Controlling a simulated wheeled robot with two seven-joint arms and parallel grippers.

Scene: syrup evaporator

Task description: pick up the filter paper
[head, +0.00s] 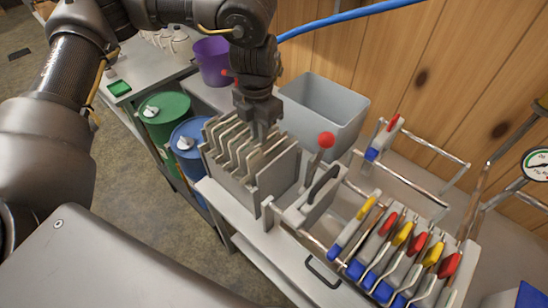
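Several flat, pale grey-beige sheets (229,143), which look like the filter papers, stand on edge in a slotted grey box (284,178) on the white bench. My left gripper (262,135) reaches down from above onto the right end of the row, with its fingertips at or among the sheets' upper edges. I cannot tell whether its fingers are apart or closed on a sheet, as the fingertips are dark and partly hidden. My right gripper is not in view.
Right of the box is a press with a black handle (322,184), a red-knobbed lever (326,140) and several plates with coloured grips (403,235). An empty grey bin (345,103) stands behind. Green (164,110) and blue drums (188,140) stand left.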

